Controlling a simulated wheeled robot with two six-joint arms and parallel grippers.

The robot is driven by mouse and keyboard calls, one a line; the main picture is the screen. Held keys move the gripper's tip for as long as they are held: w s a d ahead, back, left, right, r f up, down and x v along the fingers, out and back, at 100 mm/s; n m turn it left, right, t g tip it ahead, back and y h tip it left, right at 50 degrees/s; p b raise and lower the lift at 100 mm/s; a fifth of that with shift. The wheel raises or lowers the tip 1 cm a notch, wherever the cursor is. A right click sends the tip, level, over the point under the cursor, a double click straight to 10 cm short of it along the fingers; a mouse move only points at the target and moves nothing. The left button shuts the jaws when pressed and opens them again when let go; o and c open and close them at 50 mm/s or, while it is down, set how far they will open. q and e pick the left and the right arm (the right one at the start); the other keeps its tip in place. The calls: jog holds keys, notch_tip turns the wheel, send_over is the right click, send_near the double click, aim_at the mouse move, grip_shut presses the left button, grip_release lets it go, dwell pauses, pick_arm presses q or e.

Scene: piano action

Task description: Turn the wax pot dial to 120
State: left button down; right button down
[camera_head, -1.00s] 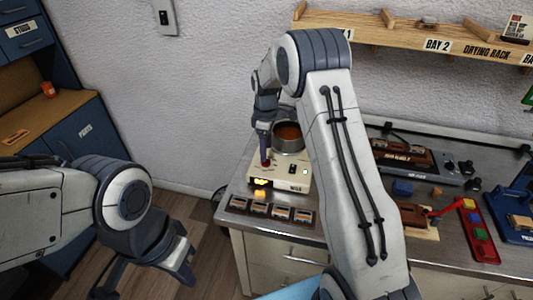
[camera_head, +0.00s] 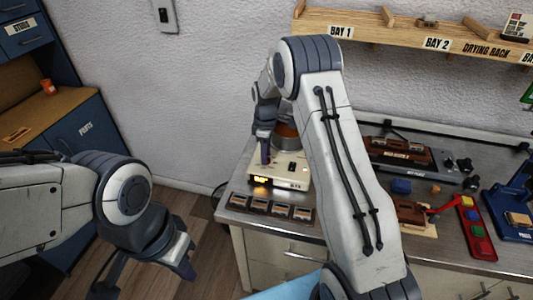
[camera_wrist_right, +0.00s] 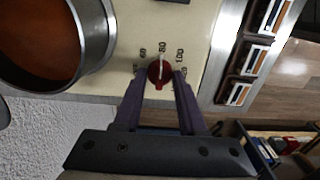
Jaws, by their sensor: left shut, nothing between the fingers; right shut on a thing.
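The wax pot (camera_head: 288,137) is a metal pot of brown wax on a cream base (camera_head: 292,170) with a lit amber display (camera_head: 261,180). In the right wrist view the dial (camera_wrist_right: 160,73) is a red knob with a white pointer line. The line points up, at about the 80 mark; a 100 mark is to its right, and the mark beyond is partly hidden by a finger. My right gripper (camera_wrist_right: 160,82) is shut on the dial, one finger on each side; in the head view it reaches down to the base's left side. My left gripper (camera_head: 180,262) is shut and empty, away from the bench.
Several small framed parts (camera_head: 270,207) lie in a row along the bench front, before the pot. A brown assembly (camera_head: 400,152), a blue block (camera_head: 401,186) and a red strip with buttons (camera_head: 475,228) lie to the right. A wooden drying rack (camera_head: 400,33) hangs above.

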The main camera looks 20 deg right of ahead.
jog(key=shift+m, duration=0.3)
jog(key=m, duration=0.3)
jog(key=shift+m, duration=0.3)
jog(key=m, duration=0.4)
jog(key=shift+s+m, duration=0.1)
jog(key=shift+m, duration=0.2)
jog(key=m, duration=0.4)
jog(key=shift+m, duration=2.5)
jog(key=shift+c, duration=2.3)
grip_release()
jog(key=shift+r, duration=0.15)
